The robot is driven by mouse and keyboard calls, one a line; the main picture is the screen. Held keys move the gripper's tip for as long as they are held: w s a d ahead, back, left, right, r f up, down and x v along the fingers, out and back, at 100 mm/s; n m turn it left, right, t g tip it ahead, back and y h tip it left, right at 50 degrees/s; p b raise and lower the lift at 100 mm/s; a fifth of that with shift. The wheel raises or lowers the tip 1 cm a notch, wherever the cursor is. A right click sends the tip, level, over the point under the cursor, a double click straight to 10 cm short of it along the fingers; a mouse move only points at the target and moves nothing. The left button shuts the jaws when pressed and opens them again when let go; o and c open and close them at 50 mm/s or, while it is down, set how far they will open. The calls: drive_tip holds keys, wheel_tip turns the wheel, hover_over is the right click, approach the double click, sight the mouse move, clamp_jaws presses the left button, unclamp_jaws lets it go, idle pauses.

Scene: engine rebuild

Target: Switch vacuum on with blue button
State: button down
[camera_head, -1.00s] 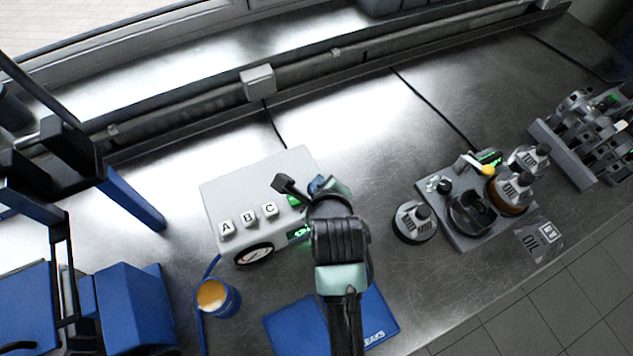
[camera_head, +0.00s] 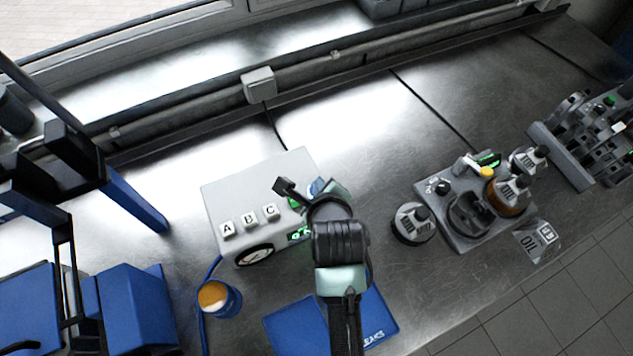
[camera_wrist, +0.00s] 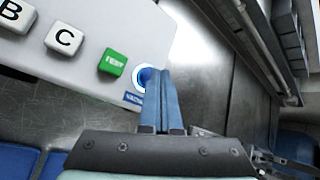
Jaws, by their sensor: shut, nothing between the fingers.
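The grey control box (camera_head: 240,187) stands on the metal bench, with white A, B and C buttons on top and a round gauge on its front. In the wrist view, the round blue button (camera_wrist: 141,75) has a bright ring and sits beside the green TEST button (camera_wrist: 112,62), above a blue label that starts with "VACUU". My gripper (camera_wrist: 161,72) is shut and empty. Its blue fingertips are at the right edge of the blue button and partly cover it; I cannot tell whether they touch it. In the head view my wrist hides the button.
A blue cup (camera_head: 219,299) stands before the box, and a blue mat (camera_head: 295,328) lies under my arm. An oil station (camera_head: 462,207) with bottles is to the right.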

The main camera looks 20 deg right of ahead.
wheel_tip(320, 180, up, 6)
drive_tip(key=p, duration=0.6)
drive_tip(key=shift+r, duration=0.1)
idle(0.5)
